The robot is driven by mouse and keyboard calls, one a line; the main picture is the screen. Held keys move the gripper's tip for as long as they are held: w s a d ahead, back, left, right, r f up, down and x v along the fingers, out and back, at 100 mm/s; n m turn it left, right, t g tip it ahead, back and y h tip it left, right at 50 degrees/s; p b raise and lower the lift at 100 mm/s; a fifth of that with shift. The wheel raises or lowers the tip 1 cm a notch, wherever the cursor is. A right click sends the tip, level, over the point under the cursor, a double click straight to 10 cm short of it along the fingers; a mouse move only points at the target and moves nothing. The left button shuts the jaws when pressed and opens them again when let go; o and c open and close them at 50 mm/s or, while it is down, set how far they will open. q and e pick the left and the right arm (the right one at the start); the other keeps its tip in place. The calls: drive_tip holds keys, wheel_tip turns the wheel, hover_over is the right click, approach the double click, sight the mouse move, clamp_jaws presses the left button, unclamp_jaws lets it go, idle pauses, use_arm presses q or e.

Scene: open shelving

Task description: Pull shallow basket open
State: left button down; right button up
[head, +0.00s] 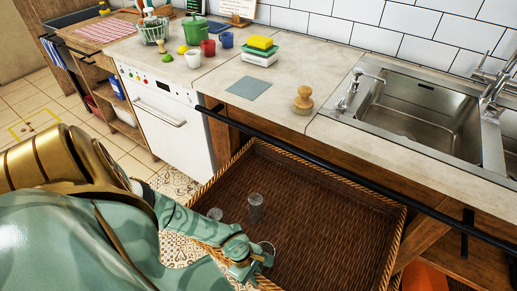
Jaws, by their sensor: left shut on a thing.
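The shallow basket (335,232) is a wide brown woven tray with a rope-like rim, below the counter. It stands well out from under the counter front. Two clear glasses stand in its left part, one glass (255,207) further in and one glass (215,214) near my arm. My left gripper (262,256) is at the basket's near left rim and is shut on that rim. My arm hides part of the near left side. My right gripper is not in view.
A black rail (345,176) runs along the counter front above the basket. The counter (215,93) holds cups, a green pot, a sponge on a container and a wooden brush. A steel sink (425,105) is at the right, a white dishwasher (170,118) at the left.

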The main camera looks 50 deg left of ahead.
use_arm(q)
drive_tip(key=shift+s, duration=0.15)
drive_tip(key=c, duration=1.4)
unclamp_jaws()
drive_tip(key=shift+c, duration=0.2)
